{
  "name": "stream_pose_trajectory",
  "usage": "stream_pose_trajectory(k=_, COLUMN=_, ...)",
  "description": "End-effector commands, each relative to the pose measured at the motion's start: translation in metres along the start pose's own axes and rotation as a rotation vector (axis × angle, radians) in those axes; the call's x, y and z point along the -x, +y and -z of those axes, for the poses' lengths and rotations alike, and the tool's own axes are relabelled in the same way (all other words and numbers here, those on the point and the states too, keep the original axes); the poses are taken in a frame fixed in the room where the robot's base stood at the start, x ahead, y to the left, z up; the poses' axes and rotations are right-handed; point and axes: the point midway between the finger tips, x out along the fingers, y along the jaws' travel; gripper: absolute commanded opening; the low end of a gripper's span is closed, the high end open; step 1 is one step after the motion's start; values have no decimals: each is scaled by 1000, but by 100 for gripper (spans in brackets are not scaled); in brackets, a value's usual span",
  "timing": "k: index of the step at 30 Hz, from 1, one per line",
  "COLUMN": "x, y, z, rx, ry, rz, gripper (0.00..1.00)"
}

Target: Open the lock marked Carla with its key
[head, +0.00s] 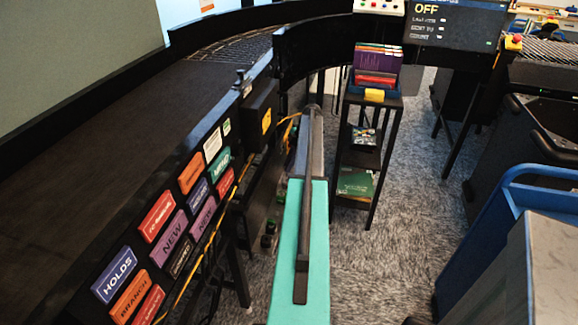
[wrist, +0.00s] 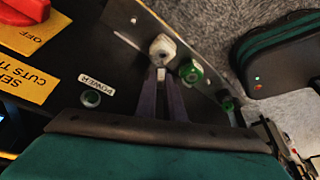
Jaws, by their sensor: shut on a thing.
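In the wrist view my gripper (wrist: 161,82) is shut on a small pale piece, which looks like the key (wrist: 161,73). Most of the key is hidden by the fingers. Its far end meets or sits just in front of a whitish round lock (wrist: 162,46) on a dark panel. I cannot tell how deep it is in. In the head view my gripper cannot be made out beyond my teal arm.
A red OFF switch (wrist: 24,10) and a yellow label (wrist: 22,84) are at the left in the wrist view, with a ring marked POWER (wrist: 91,98). The head view shows the dark conveyor (head: 130,110), a black shelf stand (head: 366,155) and a blue cart (head: 540,200).

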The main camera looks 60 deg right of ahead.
Motion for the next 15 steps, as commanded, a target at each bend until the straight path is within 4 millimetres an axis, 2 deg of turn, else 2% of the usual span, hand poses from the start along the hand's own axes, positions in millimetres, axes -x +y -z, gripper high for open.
stream_pose_trajectory(k=15, x=16, y=0, z=6, rx=0, ry=0, rz=-1, gripper=0)
